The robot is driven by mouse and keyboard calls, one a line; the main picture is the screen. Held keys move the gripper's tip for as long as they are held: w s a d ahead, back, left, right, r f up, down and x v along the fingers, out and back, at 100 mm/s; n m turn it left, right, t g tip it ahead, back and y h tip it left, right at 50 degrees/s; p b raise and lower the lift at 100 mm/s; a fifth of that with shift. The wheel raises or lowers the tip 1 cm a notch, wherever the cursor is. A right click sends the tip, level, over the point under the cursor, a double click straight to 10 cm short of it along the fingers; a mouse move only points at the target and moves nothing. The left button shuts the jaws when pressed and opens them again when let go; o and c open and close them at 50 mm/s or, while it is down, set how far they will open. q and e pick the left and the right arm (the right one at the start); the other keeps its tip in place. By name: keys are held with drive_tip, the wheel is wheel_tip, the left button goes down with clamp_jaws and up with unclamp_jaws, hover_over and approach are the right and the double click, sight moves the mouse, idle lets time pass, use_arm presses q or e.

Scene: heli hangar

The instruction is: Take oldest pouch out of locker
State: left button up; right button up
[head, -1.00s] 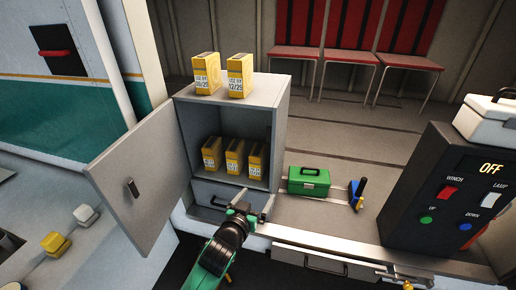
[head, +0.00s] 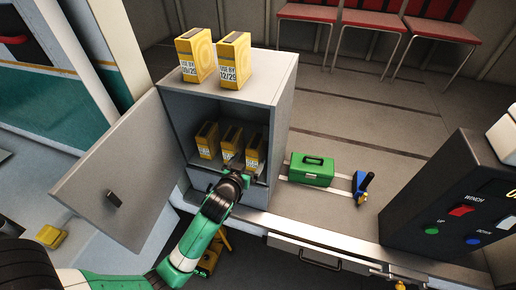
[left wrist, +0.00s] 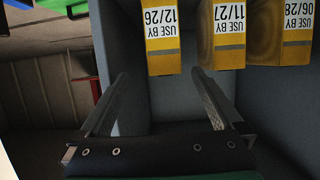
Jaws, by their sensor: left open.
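The grey locker (head: 275,112) stands open with three yellow pouches in a row inside. In the left wrist view their upside-down labels read 12/26 on the left pouch (left wrist: 160,35), 11/27 on the middle pouch (left wrist: 229,35) and 06/28 on the right pouch (left wrist: 290,30). The 12/26 pouch is the right one (head: 254,151) in the head view. My left gripper (head: 248,168) is open at the locker's front. Its fingertips (left wrist: 160,78) are spread to either side of the 12/26 pouch's near end, with nothing held. My right gripper is out of view.
Two yellow pouches (head: 195,56) (head: 234,60) stand on the locker's top; the right one reads 12/29. The locker door (head: 120,170) is swung open left. A green toolbox (head: 311,169) and a dark control box (head: 450,205) are to the right.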

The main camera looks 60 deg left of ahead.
sight(253, 154)
use_arm(q)
drive_tip(key=x, duration=0.5)
drive_tip(key=shift+w+a, duration=0.2)
drive_tip(key=shift+a, duration=0.05)
drive_tip(key=shift+s+a+x, duration=0.1)
drive_tip(key=shift+x, duration=1.2)
drive_tip(key=shift+s+a+x, duration=0.1)
drive_tip(key=shift+x, duration=1.25)
drive_tip(key=shift+c, duration=0.2)
clamp_jaws()
drive_tip(key=shift+r, duration=0.1)
